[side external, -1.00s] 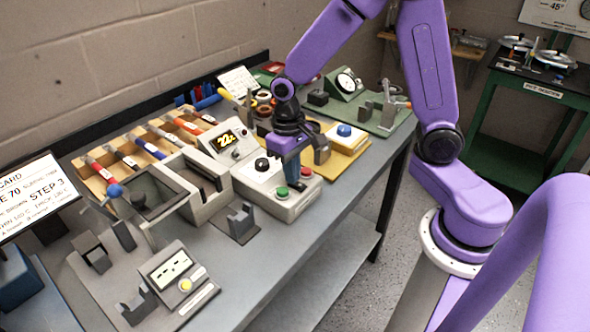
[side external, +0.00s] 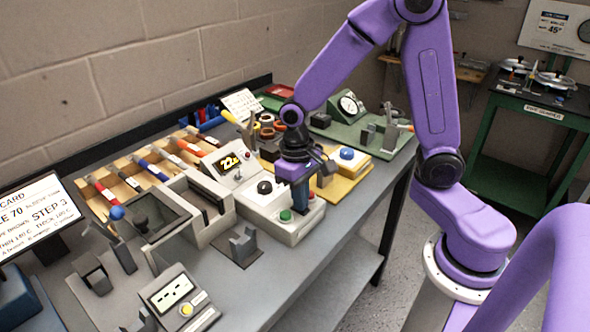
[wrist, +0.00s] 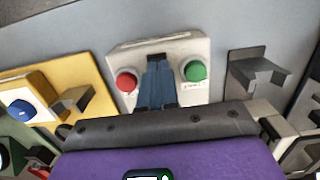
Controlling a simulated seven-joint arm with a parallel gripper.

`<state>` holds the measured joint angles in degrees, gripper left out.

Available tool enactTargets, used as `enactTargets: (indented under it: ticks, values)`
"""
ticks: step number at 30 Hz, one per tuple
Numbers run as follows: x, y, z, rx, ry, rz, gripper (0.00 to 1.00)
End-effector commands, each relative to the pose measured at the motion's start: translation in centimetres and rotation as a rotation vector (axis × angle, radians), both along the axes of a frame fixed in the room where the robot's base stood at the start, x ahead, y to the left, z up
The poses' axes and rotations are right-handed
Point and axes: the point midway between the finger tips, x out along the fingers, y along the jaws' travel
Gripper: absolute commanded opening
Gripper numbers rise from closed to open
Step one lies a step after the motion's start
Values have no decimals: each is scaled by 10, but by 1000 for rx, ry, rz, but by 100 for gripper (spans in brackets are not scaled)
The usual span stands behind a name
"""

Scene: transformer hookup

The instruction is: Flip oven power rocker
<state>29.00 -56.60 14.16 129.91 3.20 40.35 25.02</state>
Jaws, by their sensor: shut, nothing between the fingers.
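In the wrist view the red button (wrist: 126,82) and green button (wrist: 195,71) sit either side of my gripper (wrist: 157,62). My fingers are shut and empty, with their tips over the box face between the two buttons, at a small dark part there. My fingers hide most of that part, so the rocker's position and any contact cannot be told.
A yellow fixture with a blue button (side external: 347,154) stands right of the box. A grey bracket (side external: 241,244) stands in front of it. The open oven chamber (side external: 205,200) is to the left, and a meter unit (side external: 180,300) is nearer the camera.

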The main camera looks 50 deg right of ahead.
Motion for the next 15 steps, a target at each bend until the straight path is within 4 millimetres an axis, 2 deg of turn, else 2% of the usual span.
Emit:
enactTargets:
  ticks: [5, 15]
  values:
    - [9, 2, 28, 12, -27, 1, 0]
    - [16, 3, 99, 16, -41, 1, 0]
